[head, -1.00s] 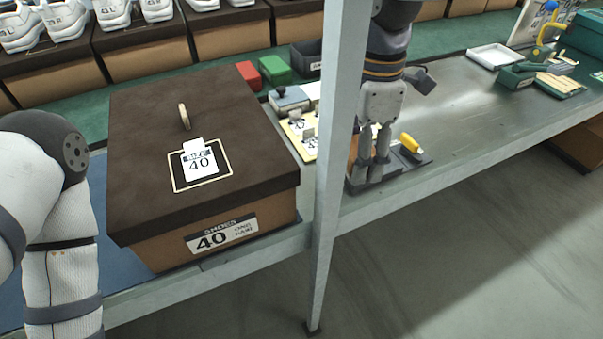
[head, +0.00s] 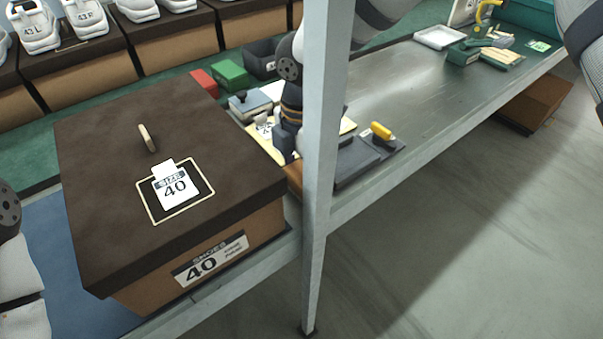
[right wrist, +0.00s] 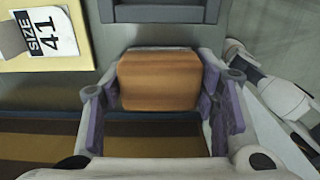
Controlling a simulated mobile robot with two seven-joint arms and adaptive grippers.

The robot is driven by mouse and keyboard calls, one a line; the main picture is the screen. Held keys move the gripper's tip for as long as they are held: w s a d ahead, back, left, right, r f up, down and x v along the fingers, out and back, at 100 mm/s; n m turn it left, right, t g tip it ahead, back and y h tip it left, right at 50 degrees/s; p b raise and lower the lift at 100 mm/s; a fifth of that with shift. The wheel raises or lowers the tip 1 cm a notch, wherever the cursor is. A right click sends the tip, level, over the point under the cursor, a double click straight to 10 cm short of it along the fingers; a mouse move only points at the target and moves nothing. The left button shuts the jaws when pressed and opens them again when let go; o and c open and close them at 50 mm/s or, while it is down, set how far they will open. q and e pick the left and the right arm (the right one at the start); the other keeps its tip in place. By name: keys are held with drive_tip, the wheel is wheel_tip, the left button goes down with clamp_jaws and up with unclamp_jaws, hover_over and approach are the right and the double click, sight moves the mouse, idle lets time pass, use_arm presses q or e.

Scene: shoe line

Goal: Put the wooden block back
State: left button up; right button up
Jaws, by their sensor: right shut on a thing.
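The wooden block (right wrist: 160,80) is orange-brown and sits between the two fingers of my right gripper (right wrist: 165,105) in the right wrist view. The gripper is shut on it. In the head view my right gripper (head: 286,148) is just left of the grey post, beside the lidded shoe box, and partly hidden by the post. A brown bit of the block (head: 294,177) shows below the fingers. A dark grey holder (head: 356,162) lies right of the post, with a yellow-handled tool (head: 381,131) on its right part. My left gripper is out of view.
The large brown size 40 box (head: 100,210) fills the left of the bench. The grey post (head: 318,200) stands in front. A cream board (right wrist: 50,50) with a size 41 card lies near the gripper. Red and green blocks (head: 231,73) are behind. The bench at right is largely clear.

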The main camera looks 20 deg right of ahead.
sight(302, 171)
drive_tip(key=o, duration=1)
drive_tip(key=shift+f, duration=0.1)
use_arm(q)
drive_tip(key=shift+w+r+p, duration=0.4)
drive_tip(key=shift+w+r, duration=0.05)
use_arm(e)
wheel_tip(302, 171, up, 12)
drive_tip(key=shift+w+r, duration=0.1)
drive_tip(key=shift+r, duration=0.05)
